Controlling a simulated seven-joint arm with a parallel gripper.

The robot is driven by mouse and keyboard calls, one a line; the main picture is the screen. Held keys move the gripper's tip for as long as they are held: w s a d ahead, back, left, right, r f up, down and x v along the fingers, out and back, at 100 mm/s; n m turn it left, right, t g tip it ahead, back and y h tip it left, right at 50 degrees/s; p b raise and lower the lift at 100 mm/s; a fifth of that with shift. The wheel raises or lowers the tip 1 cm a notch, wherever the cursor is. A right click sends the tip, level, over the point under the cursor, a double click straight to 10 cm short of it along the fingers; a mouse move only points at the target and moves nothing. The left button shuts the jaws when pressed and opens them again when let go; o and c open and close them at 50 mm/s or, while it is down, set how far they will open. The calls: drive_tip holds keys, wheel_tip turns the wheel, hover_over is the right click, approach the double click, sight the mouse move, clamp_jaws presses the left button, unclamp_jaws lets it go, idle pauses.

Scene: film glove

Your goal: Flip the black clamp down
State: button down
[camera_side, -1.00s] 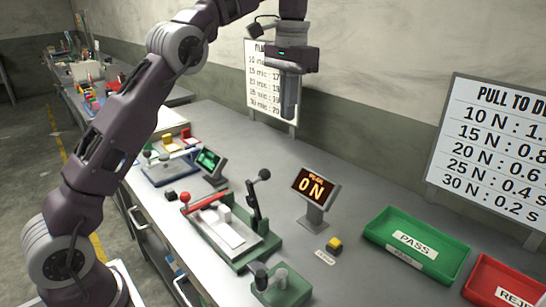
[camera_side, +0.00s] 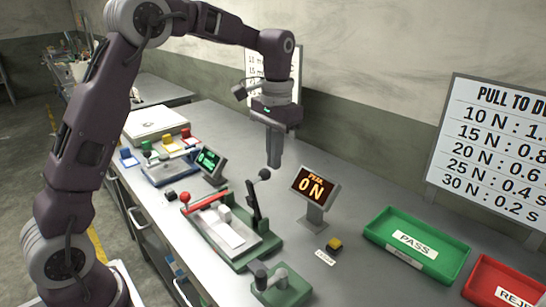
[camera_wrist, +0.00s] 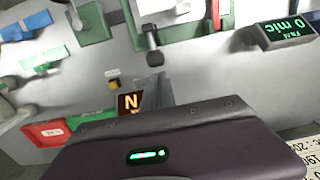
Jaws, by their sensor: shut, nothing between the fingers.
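The black clamp (camera_side: 253,199) stands upright at the far side of a green fixture (camera_side: 265,243), with a round knob (camera_side: 264,174) on top. A white plate (camera_side: 228,233) lies in the fixture, and a red clamp (camera_side: 207,202) lies flat across its left end. My gripper (camera_side: 274,164) is shut and empty, pointing down just above and beside the knob; I cannot tell if they touch. In the wrist view the black clamp (camera_wrist: 153,53) shows near the top middle.
An orange "0 N" display (camera_side: 316,190) stands close on the right. A small green block with a black knob (camera_side: 283,288) is in front. A green display (camera_side: 208,160) stands at the left. Green PASS (camera_side: 375,228) and red REJECT (camera_side: 478,285) trays lie at the right.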

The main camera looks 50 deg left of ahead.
drive_tip(key=shift+s, duration=0.2)
drive_tip(key=shift+s, duration=0.1)
drive_tip(key=s+f, duration=0.3)
drive_tip(key=s, duration=1.2)
drive_tip(key=shift+s+f, duration=0.2)
drive_tip(key=shift+f, duration=0.2)
drive_tip(key=shift+w, duration=0.15)
drive_tip(key=shift+w+f, duration=0.2)
drive_tip(key=shift+w, duration=0.45)
